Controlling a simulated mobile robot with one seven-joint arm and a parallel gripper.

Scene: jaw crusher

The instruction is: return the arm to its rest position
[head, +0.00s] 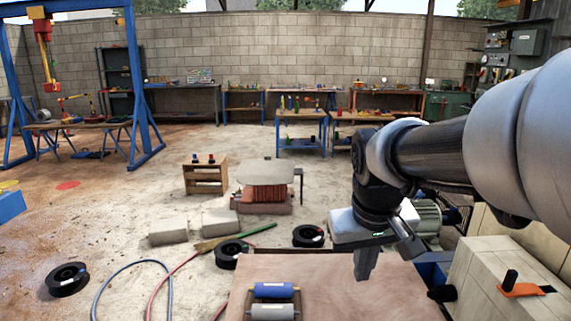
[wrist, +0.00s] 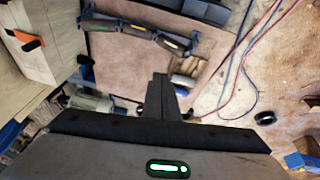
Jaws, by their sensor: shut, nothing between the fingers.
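My gripper (head: 366,264) hangs from my arm at the right of the head view, pointing down above the far right part of a brown wooden tabletop (head: 345,285). Its fingers are together and nothing is held. In the wrist view the closed dark fingers (wrist: 158,97) reach over the edge of the same tabletop (wrist: 130,65). My arm comes in from the right edge of the head view, bent at the elbow, and hides part of the background there.
A rack with a blue roller (head: 273,290) and a grey roller (head: 272,312) lies on the tabletop. A grey-green motor (head: 428,218) is behind my gripper. A beige block (head: 480,275) with an orange-and-black piece (head: 522,290) stands at right. Black spools (head: 68,279) and hoses lie on the floor.

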